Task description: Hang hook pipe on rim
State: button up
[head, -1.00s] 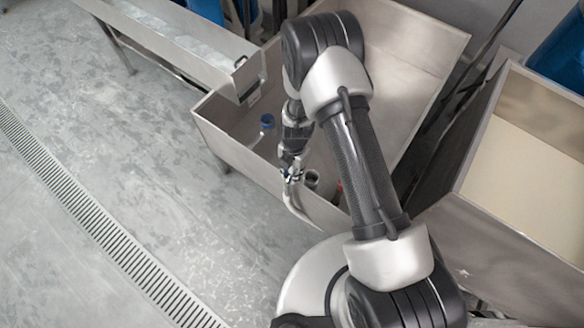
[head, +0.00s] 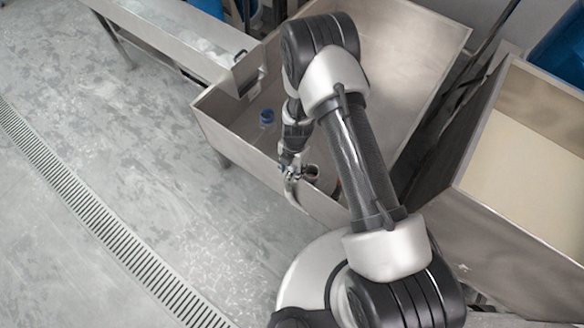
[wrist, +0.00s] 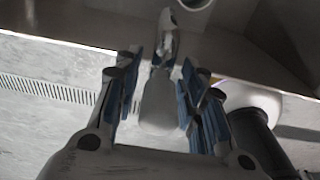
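The metal hook pipe (head: 292,190) is at the near-left rim of the steel bin (head: 222,140). Its bent end (head: 310,172) lies on the bin's inner side and its long part runs down outside the wall. My gripper (head: 288,162) is at the pipe, by the rim. In the wrist view the pale pipe (wrist: 160,98) lies between the two blue-padded fingers of my gripper (wrist: 160,88). Slim gaps show on both sides of the pipe, so the fingers look open around it. Whether the pipe's bend touches the rim is hard to see.
A blue-capped bottle (head: 266,118) stands inside the bin, left of my gripper. A steel chute (head: 175,38) meets the bin at the upper left. Another container with pale contents (head: 530,160) stands at the right. The floor at the left is clear, with a drain grate (head: 75,205).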

jog(key=shift+o, duration=0.6)
jog(key=shift+r, duration=0.1)
jog(key=r, duration=1.1)
jog(key=shift+w+d+r, duration=0.25)
jog(key=shift+w+r, duration=0.1)
jog(key=shift+r, duration=0.05)
jog(key=shift+w+r, duration=0.1)
jog(key=shift+r, duration=0.25)
jog(key=s+d+r+m+t, duration=0.1)
jog(key=s+d+r+m, duration=0.15)
jog(key=r+m, duration=0.75)
jog(key=s+d+r+m+t, duration=0.2)
jog(key=d+r+m, duration=0.2)
jog(key=r, duration=1.2)
jog(key=s+d+r+m+t, duration=0.1)
jog(key=s+d+r+m, duration=0.1)
jog(key=s+r+m, duration=0.3)
jog(key=s+d+r+m+t, duration=0.1)
jog(key=s+d+r+m, duration=0.2)
jog(key=s+m, duration=0.6)
jog(key=shift+s+d+r, duration=0.3)
jog(key=shift+s+r, duration=0.6)
jog(key=shift+s, duration=0.15)
